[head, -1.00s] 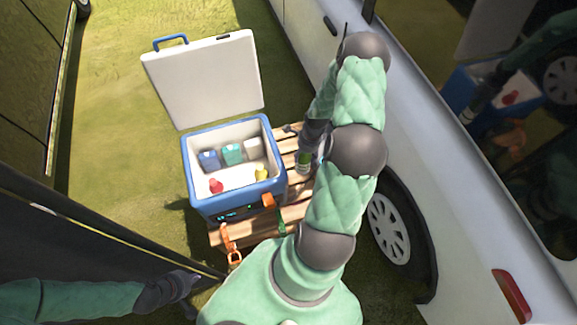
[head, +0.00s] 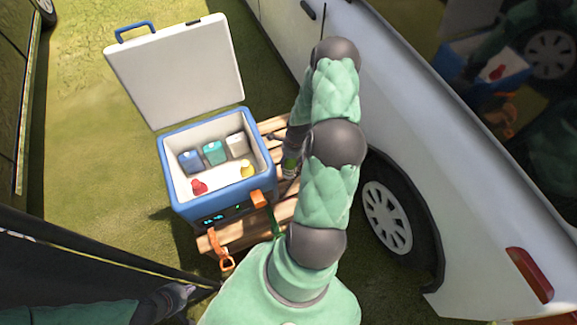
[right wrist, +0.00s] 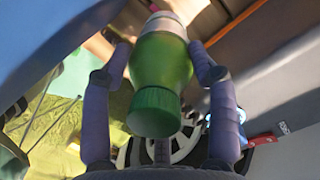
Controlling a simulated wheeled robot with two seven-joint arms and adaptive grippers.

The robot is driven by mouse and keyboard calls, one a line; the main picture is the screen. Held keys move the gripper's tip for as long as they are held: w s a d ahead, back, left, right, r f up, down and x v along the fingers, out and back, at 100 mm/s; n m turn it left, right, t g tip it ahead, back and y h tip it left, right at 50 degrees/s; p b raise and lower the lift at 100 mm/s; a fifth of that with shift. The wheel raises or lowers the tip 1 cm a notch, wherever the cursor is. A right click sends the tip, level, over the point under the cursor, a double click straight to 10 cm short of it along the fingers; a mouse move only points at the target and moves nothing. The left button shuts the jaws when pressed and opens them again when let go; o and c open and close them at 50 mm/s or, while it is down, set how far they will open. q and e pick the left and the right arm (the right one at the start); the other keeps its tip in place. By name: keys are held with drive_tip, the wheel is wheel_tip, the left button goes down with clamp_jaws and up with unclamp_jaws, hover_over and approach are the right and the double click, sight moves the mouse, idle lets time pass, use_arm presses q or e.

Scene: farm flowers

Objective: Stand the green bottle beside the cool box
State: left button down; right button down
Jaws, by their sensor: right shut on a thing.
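The blue and white cool box (head: 211,208) stands open on a wooden slatted surface, with its lid (head: 175,75) raised at the back. The green bottle (head: 289,166) is just right of the box in the head view, mostly hidden by my right arm. In the right wrist view the bottle (right wrist: 160,65) has its green cap towards the camera and its pale lower end away. My right gripper (right wrist: 163,50) is shut around it. I cannot tell whether its base touches the slats. My left gripper (head: 182,293) is low at the left, away from the box; its fingers are unclear.
Several small containers, including a teal one (head: 214,152) and a red one (head: 199,187), sit inside the box. Slats (head: 226,236) show in front, with an orange strap (head: 219,248). A white van (head: 410,130) stands close on the right. Grass is open at the left.

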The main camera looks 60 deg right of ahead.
drive_tip(key=shift+f+b, duration=0.9)
drive_tip(key=shift+f, duration=1.5)
drive_tip(key=shift+d, duration=0.1)
drive_tip(key=shift+f, duration=0.15)
drive_tip(key=shift+c, duration=1.7)
unclamp_jaws()
drive_tip(key=shift+r, duration=0.5)
drive_tip(key=r+p, duration=0.1)
drive_tip(key=r, duration=0.2)
drive_tip(key=r+p, duration=0.2)
drive_tip(key=r, duration=0.2)
drive_tip(key=s+d+r+p, duration=0.1)
drive_tip(key=r+p, duration=0.1)
drive_tip(key=r, duration=0.2)
drive_tip(key=shift+r, duration=0.15)
